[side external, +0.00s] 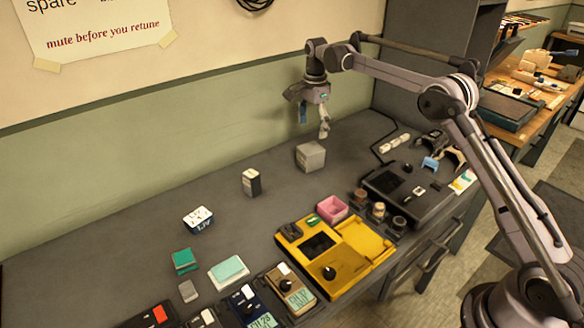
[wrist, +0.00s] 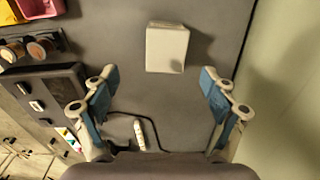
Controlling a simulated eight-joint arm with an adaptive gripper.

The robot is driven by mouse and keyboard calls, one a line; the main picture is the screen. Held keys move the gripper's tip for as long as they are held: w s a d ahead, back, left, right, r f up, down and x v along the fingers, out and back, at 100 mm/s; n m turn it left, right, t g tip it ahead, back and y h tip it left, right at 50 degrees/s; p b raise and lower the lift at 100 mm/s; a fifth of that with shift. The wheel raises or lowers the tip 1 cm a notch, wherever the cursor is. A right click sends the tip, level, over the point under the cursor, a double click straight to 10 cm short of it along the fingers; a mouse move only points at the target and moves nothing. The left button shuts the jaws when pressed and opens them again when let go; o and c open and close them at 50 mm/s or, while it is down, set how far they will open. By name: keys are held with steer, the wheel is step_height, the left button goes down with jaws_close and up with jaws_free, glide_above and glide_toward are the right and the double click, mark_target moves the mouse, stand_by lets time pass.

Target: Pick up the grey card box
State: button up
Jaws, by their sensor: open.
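The grey card box (side external: 311,155) stands on the dark grey worktop, towards the wall and just below my gripper in the side external view. In the wrist view the box (wrist: 166,48) lies ahead of the fingertips, roughly midway between them and slightly right of the picture's middle. My gripper (side external: 314,118) is open and empty above the worktop, and the box is not between its fingers. Both blue-padded fingers of my gripper (wrist: 154,78) show wide apart in the wrist view.
A pink open tray (side external: 332,208) and a yellow device (side external: 358,240) stand in front of the box. A black device (side external: 408,190) and small jars (side external: 378,210) are to the right. A white power strip (side external: 395,143) with a cable lies nearby. The worktop around the box is clear.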

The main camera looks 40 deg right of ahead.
mark_target(311, 148)
steer(key=shift+w+d+f+m, duration=0.2)
steer(key=shift+f+m, duration=0.1)
steer(key=shift+f, duration=0.45)
step_height(311, 148, down, 6)
steer(key=shift+r, duration=0.25)
steer(key=f, duration=0.4)
steer(key=shift+w+d, duration=0.2)
steer(key=shift+w, duration=0.15)
steer(key=shift+f, duration=0.6)
steer(key=shift+c, duration=0.3)
steer(key=c, duration=1.3)
